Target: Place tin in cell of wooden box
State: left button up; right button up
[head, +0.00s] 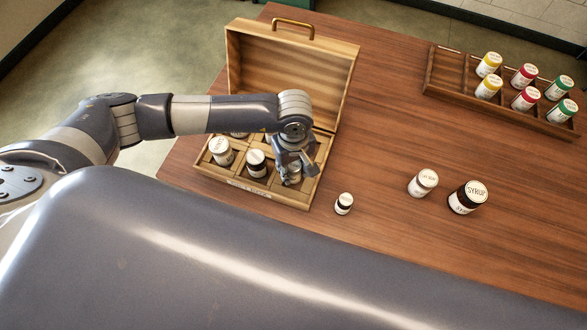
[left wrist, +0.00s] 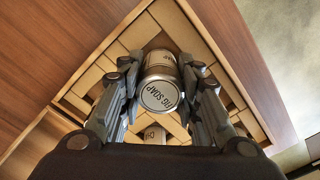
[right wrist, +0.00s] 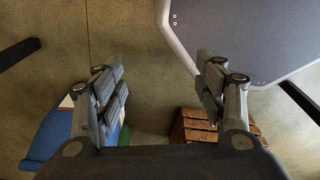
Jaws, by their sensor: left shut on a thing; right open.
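The wooden box (head: 225,182) stands on the table with its lid raised, and its inside is split into cells. In the head view the tin (head: 293,179) is at the box's front right cell, partly hidden by the fingers. I cannot tell whether it touches the cell floor. My right gripper (right wrist: 160,75) is open and empty, above the floor away from the table.
A wooden rack (head: 445,85) with several coloured jars is at the back right. A wooden crate (right wrist: 200,128) shows below my right gripper.

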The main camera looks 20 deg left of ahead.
aim_at(294, 175)
pick_arm(q)
notch_tip(294, 175, down, 2)
jog(key=shift+s+p, duration=0.1)
jog(key=shift+p, duration=0.35)
jog(key=shift+f, duration=0.35)
pick_arm(e)
jog(key=shift+s+d+r, duration=0.5)
jog(key=shift+r, duration=0.15)
pick_arm(q)
jog(key=shift+f, duration=0.2)
jog(key=o, duration=1.1)
jog(key=shift+r, duration=0.1)
jog(key=shift+c, duration=0.2)
pick_arm(e)
jog(key=shift+a+f, duration=0.15)
jog(key=shift+a, duration=0.05)
jog(key=shift+a, duration=0.1)
